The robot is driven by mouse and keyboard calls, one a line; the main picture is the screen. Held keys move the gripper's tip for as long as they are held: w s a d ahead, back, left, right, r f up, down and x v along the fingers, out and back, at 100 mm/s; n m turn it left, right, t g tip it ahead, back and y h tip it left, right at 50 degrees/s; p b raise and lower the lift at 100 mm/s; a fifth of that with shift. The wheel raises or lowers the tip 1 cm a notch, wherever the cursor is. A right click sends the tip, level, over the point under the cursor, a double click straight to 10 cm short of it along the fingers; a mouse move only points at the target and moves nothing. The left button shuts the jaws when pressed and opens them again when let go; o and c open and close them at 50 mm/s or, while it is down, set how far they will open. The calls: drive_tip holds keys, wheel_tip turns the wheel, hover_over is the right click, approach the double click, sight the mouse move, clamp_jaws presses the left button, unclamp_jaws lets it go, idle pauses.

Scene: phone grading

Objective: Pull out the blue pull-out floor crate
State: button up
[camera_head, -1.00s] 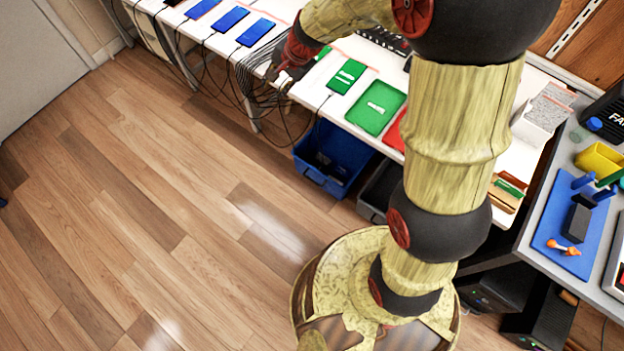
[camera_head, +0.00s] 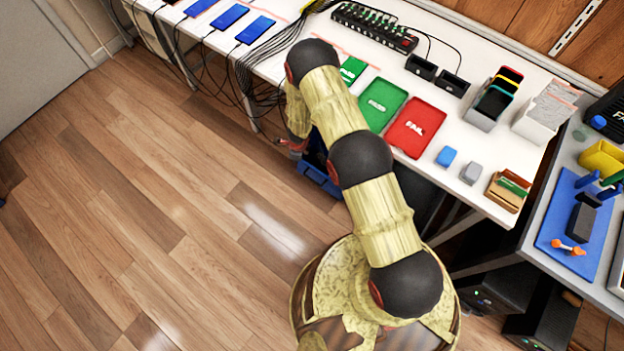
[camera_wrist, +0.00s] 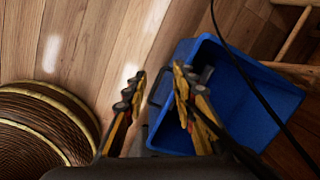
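The blue floor crate (camera_head: 320,180) is on the floor below the front of the white table, mostly hidden by my arm in the head view. In the wrist view the blue crate (camera_wrist: 240,95) fills the right half, open side showing. My gripper (camera_wrist: 158,78) is open at the crate's near end. One finger is on the floor side of that end; the other overlaps the crate's rim in the picture. A handle-like part of the crate shows between the fingers. I cannot tell whether they touch it. In the head view my gripper (camera_head: 292,146) is small, at the crate's left.
The white table (camera_head: 470,150) above holds a green tray (camera_head: 381,104), a red tray (camera_head: 416,127) and several phones. Dark cables (camera_head: 245,85) hang over its front edge, and one crosses the crate in the wrist view. The wooden floor (camera_head: 150,210) at left is clear.

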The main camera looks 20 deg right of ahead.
sight(312, 180)
drive_tip(key=s+d+f+m+b, duration=0.1)
drive_tip(key=d+f, duration=0.1)
drive_tip(key=f, duration=0.3)
drive_tip(key=s+d+f+m+h+b, duration=0.1)
drive_tip(key=d+f+m, duration=0.1)
drive_tip(key=f, duration=0.4)
drive_tip(key=s+d+f+m+h+b, duration=0.1)
drive_tip(key=d+f+m, duration=0.1)
drive_tip(key=f, duration=0.3)
drive_tip(key=shift+f+g+b, duration=0.25)
drive_tip(key=shift+g+b, duration=0.05)
drive_tip(key=shift+b, duration=0.05)
drive_tip(key=shift+c, duration=1)
clamp_jaws()
